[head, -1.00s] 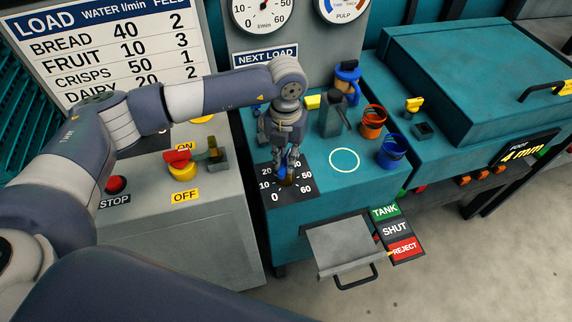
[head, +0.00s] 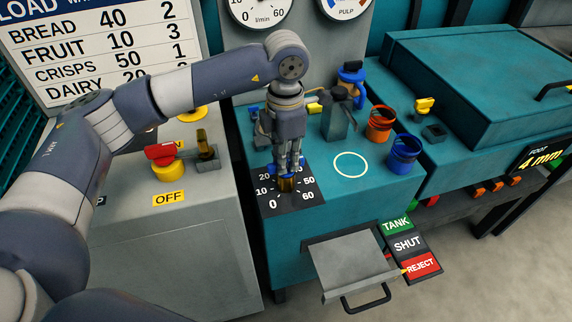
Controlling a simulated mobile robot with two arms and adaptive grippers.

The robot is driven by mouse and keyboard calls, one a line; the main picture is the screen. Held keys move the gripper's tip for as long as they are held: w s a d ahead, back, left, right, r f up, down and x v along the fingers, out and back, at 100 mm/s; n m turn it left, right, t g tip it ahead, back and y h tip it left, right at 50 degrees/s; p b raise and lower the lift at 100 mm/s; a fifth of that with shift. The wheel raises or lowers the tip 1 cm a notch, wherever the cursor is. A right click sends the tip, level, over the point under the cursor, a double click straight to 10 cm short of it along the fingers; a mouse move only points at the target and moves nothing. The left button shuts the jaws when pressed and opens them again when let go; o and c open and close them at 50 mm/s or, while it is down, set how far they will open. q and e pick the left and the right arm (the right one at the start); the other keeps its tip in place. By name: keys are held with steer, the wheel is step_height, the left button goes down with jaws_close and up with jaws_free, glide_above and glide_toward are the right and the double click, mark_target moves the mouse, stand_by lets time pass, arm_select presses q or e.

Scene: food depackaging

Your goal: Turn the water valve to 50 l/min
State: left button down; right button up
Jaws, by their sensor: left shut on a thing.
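The water valve is a small knob (head: 287,184), brass-coloured with some blue, on a black dial plate (head: 276,204) marked 0, 10, 20, 50 and 60. The plate lies on the teal cabinet top. My left gripper (head: 288,168) points down from above and is shut on the knob, hiding the upper middle of the dial and its other numbers. I cannot tell which number the knob points at. The l/min gauge (head: 262,8) is cut off at the top edge. My right gripper is not in view.
A load board (head: 100,45) stands at the left. A red and yellow switch (head: 166,162) sits on the grey cabinet. Orange (head: 380,124) and blue (head: 404,153) cups stand right of the dial. A grey drawer or flap (head: 350,270) juts out below, beside TANK, SHUT and REJECT labels.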

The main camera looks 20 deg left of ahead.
arm_select(q)
steer(key=shift+m+b, duration=0.65)
steer(key=shift+m, duration=0.25)
steer(key=shift+r, duration=0.1)
steer(key=shift+w, duration=0.1)
steer(key=c, duration=1.6)
jaws_free()
step_height(320, 180, up, 12)
